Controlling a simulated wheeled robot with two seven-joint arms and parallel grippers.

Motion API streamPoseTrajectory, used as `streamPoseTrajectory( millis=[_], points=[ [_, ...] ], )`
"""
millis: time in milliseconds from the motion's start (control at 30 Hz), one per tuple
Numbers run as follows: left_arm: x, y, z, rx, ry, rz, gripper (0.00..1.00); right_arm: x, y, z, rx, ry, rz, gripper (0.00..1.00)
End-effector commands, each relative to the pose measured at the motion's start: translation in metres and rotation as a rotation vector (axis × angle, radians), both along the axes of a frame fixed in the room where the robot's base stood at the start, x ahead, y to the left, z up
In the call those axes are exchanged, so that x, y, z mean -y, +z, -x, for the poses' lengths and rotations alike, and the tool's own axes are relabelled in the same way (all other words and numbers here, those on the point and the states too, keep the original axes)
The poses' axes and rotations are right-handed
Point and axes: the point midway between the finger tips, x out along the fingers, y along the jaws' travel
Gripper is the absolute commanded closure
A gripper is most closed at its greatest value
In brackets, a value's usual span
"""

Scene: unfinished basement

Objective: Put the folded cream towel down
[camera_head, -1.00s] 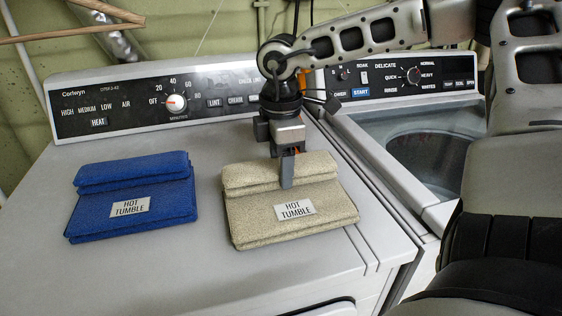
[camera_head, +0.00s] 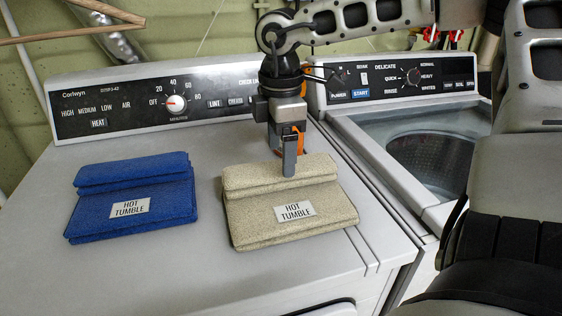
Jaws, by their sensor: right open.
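The folded cream towel (camera_head: 252,212) lies flat on top of the dryer (camera_head: 110,270), with a "HOT TUMBLE" label facing up. My right gripper (camera_head: 290,168) points down at the towel's raised back fold. It is open, its fingertips just above or at the fold; I cannot tell whether they touch it. One grey finger shows in front, with an orange part beside it. My left gripper is not in view.
A folded blue towel (camera_head: 165,215) with the same label lies to the left on the dryer. The dryer's control panel (camera_head: 120,105) rises behind. To the right stands a washer (camera_head: 385,128) with its tub opening (camera_head: 430,155) showing. The dryer's front left top is clear.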

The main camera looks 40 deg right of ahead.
Motion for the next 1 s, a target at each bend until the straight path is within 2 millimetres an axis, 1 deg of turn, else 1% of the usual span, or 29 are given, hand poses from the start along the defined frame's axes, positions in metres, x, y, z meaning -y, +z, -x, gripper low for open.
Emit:
streamPoseTrajectory(
  millis=[33,200,300,400,500,600,1000],
  points=[
    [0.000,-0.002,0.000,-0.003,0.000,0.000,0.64,0.000,0.013,-0.001,0.006,0.000,0.003,0.26],
    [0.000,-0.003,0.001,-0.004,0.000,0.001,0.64,0.000,0.049,-0.001,0.005,0.000,0.004,0.26],
    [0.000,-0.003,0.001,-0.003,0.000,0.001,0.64,0.000,0.066,-0.001,0.003,0.000,0.004,0.26],
    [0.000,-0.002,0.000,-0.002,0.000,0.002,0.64,0.000,0.076,0.000,0.000,0.001,0.002,0.26],
    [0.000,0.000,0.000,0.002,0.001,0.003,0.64,0.000,0.082,0.000,0.000,0.001,0.001,0.26],
    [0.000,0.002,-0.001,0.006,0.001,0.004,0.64,0.000,0.084,0.000,-0.001,0.001,0.000,0.26],
    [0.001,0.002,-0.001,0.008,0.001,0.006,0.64,0.000,0.084,0.000,-0.001,0.001,0.000,0.26]
  ],
)
